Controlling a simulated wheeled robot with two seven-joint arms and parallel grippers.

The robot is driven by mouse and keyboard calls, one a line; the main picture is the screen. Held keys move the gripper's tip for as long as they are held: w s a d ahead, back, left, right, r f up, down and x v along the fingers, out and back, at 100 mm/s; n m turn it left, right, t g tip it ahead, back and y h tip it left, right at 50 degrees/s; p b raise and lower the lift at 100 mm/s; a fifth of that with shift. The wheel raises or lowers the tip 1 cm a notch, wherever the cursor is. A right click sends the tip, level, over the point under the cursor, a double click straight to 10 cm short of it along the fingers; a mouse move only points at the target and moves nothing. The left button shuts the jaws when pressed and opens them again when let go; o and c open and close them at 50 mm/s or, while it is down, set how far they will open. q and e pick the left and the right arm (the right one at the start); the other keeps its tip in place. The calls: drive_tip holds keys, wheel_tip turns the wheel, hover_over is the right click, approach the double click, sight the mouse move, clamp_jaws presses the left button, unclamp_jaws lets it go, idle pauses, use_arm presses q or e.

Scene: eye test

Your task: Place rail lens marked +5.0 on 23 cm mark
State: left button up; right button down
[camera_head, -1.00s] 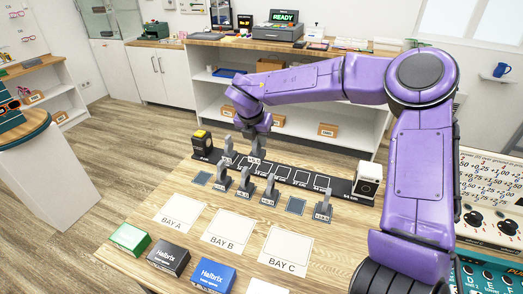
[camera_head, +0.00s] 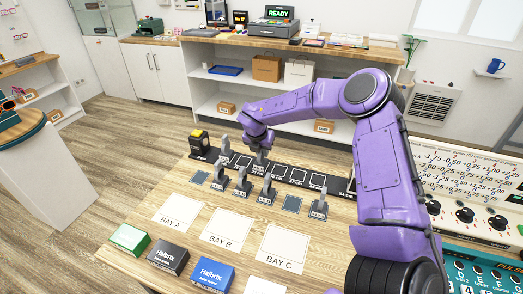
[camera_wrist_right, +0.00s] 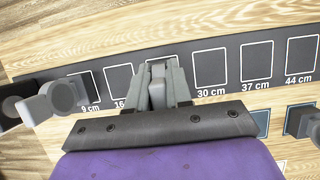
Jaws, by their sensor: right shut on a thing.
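My right gripper (camera_head: 259,152) is shut on a grey rail lens (camera_head: 260,163) over the black rail (camera_head: 288,174). The label on the held lens is too small to read now. In the right wrist view, the gripper (camera_wrist_right: 160,92) holds the lens (camera_wrist_right: 158,88) upright at the outlined square between the 16 cm and 30 cm marks (camera_wrist_right: 211,92). That square's own label is hidden by the gripper; whether the lens foot touches the rail I cannot tell. My left gripper is not in view.
Another lens (camera_head: 224,149) stands on the rail towards its left end, beside a black-and-yellow device (camera_head: 199,144). Several lenses, such as one at the right (camera_head: 319,206), stand in front of the rail. Bay sheets (camera_head: 229,226) and small boxes (camera_head: 213,275) lie nearer.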

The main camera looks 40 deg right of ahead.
drive_tip(key=c, duration=1)
unclamp_jaws()
drive_tip(key=shift+f, duration=0.1)
drive_tip(key=shift+c, duration=0.2)
drive_tip(key=v, duration=1.2)
drive_tip(key=shift+r+b, duration=0.2)
drive_tip(key=shift+b, duration=0.1)
